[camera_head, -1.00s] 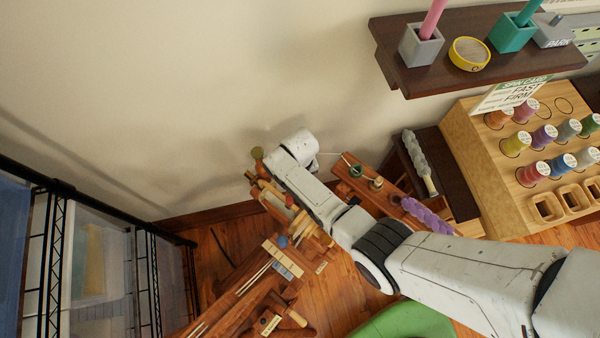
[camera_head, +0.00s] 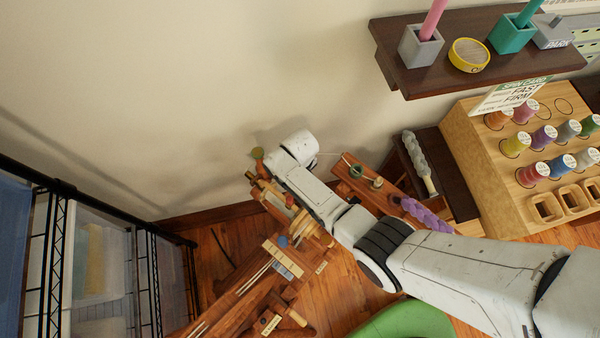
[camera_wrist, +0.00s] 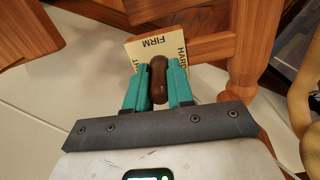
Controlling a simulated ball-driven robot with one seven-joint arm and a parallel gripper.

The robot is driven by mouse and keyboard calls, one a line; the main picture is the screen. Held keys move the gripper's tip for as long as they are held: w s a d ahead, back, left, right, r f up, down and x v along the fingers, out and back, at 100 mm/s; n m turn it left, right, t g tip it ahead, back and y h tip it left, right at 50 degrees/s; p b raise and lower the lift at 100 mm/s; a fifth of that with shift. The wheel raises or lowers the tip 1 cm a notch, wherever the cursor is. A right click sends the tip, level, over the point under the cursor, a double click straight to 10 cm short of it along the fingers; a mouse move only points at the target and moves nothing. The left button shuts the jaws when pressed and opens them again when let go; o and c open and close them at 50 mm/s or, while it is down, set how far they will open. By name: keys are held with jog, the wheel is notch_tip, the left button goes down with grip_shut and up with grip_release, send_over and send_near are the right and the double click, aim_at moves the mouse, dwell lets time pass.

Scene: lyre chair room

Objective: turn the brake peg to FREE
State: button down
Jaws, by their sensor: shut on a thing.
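In the wrist view a dark brown wooden peg (camera_wrist: 158,78), the brake peg, stands between the two teal fingers of my gripper (camera_wrist: 158,66). The fingers are shut on it, one on each side. Behind it is a cream label card (camera_wrist: 136,47) reading FIRM along the far edge and HARD at the right. The lettering at its left edge is partly hidden, and no FREE mark can be read. In the head view my arm's white end covers the peg and the gripper, beside the wooden spinning wheel (camera_head: 250,283).
A dark shelf (camera_head: 410,78) with pots stands at the upper right, above a wooden spool rack (camera_head: 470,140). A black wire rack (camera_head: 60,250) is at the left. A green rounded seat (camera_head: 410,322) is below my arm. Wooden beams surround the peg.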

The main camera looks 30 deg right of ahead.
jog(key=c, duration=1)
grip_release()
jog(key=shift+r, duration=0.1)
notch_tip(320, 180, up, 11)
jog(key=shift+f+p, duration=0.2)
jog(key=shift+p, duration=0.65)
